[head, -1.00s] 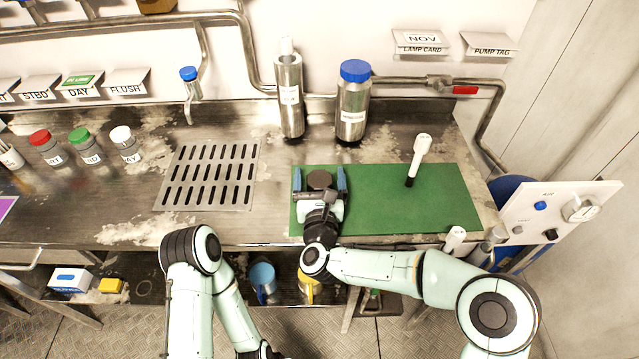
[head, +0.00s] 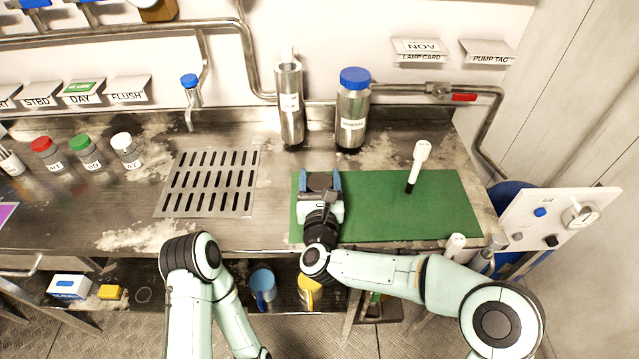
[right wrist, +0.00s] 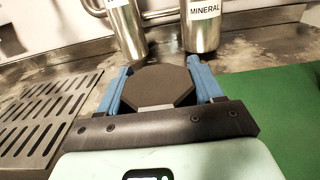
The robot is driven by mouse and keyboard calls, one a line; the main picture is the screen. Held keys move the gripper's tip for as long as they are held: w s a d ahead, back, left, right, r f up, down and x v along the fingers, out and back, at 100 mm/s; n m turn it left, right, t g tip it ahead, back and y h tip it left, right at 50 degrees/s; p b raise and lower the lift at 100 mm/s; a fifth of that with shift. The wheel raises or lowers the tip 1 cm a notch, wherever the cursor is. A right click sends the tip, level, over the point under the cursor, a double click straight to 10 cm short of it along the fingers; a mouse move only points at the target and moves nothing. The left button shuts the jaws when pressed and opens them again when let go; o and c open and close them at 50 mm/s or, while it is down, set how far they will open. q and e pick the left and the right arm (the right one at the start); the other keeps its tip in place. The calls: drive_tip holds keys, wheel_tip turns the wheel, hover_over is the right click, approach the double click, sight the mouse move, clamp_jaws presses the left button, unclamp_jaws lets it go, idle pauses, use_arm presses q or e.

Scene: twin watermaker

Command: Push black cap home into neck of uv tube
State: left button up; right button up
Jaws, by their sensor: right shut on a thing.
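My right gripper (head: 321,178) is shut on the black cap (right wrist: 158,86), a dark, flat-topped, many-sided piece. The blue fingers press on its left and right sides, low over the left end of the green mat. I cannot tell whether the cap still touches the mat. The steel tube that looks like the uv tube (head: 289,104) stands upright at the back wall, with a pale piece sticking up from its top. Its lower part also shows in the right wrist view (right wrist: 126,30). The cap is well in front of the tube, apart from it. My left gripper is not clearly visible.
A blue-capped steel bottle (head: 352,110), labelled MINERAL in the wrist view, stands right of the tube. A white piece with a black tip (head: 420,160) stands on the green mat (head: 440,215). A slotted drain (head: 208,180) lies left. Capped jars (head: 86,152) stand further left.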

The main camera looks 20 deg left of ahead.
sight(319, 175)
wheel_tip(319, 175, up, 19)
drive_tip(key=p, duration=0.1)
drive_tip(key=shift+f, duration=0.2)
drive_tip(key=shift+o, duration=0.7)
